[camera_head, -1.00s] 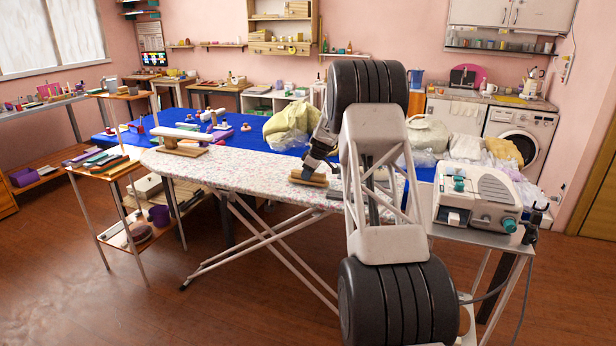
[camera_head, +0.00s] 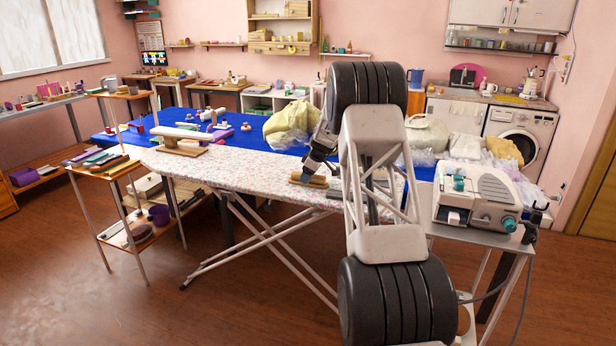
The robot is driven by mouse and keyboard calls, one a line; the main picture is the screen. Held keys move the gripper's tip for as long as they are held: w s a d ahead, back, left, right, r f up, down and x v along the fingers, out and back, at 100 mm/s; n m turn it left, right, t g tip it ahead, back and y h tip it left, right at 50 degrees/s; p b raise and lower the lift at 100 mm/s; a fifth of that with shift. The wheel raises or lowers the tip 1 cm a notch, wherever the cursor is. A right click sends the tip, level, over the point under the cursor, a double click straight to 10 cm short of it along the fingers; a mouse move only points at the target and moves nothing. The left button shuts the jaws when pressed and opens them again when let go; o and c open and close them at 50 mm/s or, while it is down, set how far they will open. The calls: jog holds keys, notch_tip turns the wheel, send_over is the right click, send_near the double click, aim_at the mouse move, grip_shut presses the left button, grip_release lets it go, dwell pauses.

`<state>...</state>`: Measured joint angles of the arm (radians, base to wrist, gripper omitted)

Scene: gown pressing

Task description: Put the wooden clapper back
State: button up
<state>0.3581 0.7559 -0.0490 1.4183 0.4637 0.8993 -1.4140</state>
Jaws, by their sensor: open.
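The wooden clapper (camera_head: 318,183), a small tan block, lies on the floral ironing board (camera_head: 245,178) right of its middle. My gripper (camera_head: 306,178) points down at the clapper's left part. It is open, and its fingertips are small and partly merged with the clapper, so I cannot tell whether they touch it. My own arm covers the board's right part.
A wooden sleeve board (camera_head: 181,139) stands on the board's left end. A dark flat piece (camera_head: 335,195) lies right of the clapper. A white steam station (camera_head: 478,197) stands on a side table at right. A shelf cart (camera_head: 104,168) stands at left. The board's middle is clear.

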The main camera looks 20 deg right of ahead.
jog(key=shift+r, duration=0.2)
jog(key=v, duration=1.2)
dwell(0.4)
jog(key=s+a+r+m+h, duration=0.1)
jog(key=s+a+r+m, duration=0.1)
jog(key=s+a+r, duration=0.55)
jog(key=s+a+r+m, duration=0.1)
jog(key=s+a+r, duration=0.2)
jog(key=s+a, duration=0.85)
jog(key=s+a+r+m+h, duration=0.15)
jog(key=s+a+r, duration=0.4)
jog(key=s, duration=0.75)
jog(key=s+a+f+m, duration=0.1)
jog(key=s+a+f, duration=0.1)
jog(key=s, duration=1)
jog(key=s+a+f+m, duration=0.2)
jog(key=s+a+f, duration=0.1)
jog(key=s, duration=1)
jog(key=s+a+f+m, duration=0.1)
jog(key=s+a+f, duration=0.2)
jog(key=s, duration=1)
jog(key=shift+a+m+g+h, duration=0.35)
jog(key=shift+a+h, duration=0.1)
jog(key=shift+a, duration=0.65)
